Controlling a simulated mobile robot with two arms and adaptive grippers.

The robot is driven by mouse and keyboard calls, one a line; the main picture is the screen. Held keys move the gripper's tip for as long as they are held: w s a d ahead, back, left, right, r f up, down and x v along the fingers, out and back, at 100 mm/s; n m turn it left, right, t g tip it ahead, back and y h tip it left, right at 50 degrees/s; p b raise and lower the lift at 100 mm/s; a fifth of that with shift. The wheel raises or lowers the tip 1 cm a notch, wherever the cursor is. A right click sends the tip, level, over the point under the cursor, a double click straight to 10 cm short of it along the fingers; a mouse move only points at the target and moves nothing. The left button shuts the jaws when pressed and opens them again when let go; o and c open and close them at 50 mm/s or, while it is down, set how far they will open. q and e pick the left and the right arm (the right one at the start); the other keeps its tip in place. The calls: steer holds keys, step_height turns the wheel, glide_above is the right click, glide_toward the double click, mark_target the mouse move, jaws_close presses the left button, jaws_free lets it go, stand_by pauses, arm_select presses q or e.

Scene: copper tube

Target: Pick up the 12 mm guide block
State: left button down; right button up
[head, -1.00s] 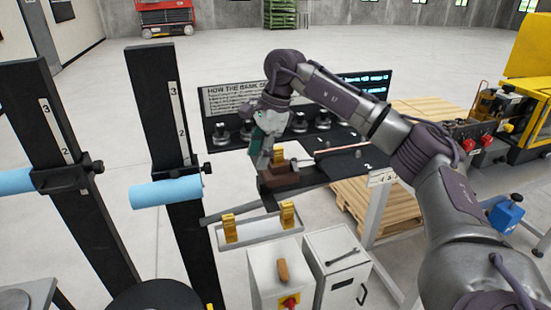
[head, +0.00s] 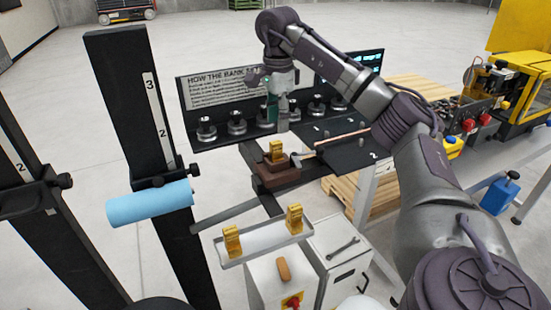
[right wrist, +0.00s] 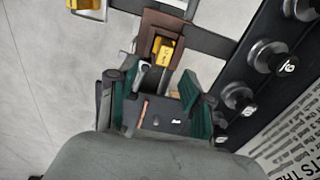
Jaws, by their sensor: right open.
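A gold guide block (head: 277,151) stands upright in a brown holder (head: 282,176) at the end of the dark bench. It also shows as a yellow block in the right wrist view (right wrist: 163,48). Two more gold blocks, a left one (head: 232,241) and a right one (head: 294,219), stand on a pale tray. I cannot read the size marks, so which block is 12 mm is unclear. My right gripper (head: 283,122) is above the holder block, apart from it. Its green-padded fingers (right wrist: 160,100) are open and empty. My left gripper is not in view.
A copper tube (head: 342,138) lies along the bench behind the holder. A black panel (head: 200,92) with several round weights stands close behind my gripper. The pale tray (head: 262,246) is nearer, above a cabinet. Dark posts with a blue roller (head: 150,203) stand at left.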

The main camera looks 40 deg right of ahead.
mark_target(276, 142)
steer(key=f, duration=0.3)
steer(key=shift+w, duration=0.2)
step_height(276, 142, down, 3)
steer(key=shift+w+r+p, duration=0.1)
steer(key=shift+p, duration=1.15)
step_height(276, 142, down, 2)
steer(key=shift+f+p, duration=0.2)
steer(key=shift+p, duration=0.2)
steer(key=shift+f, duration=0.55)
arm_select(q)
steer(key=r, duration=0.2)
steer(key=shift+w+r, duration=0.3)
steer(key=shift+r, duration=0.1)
arm_select(e)
jaws_close()
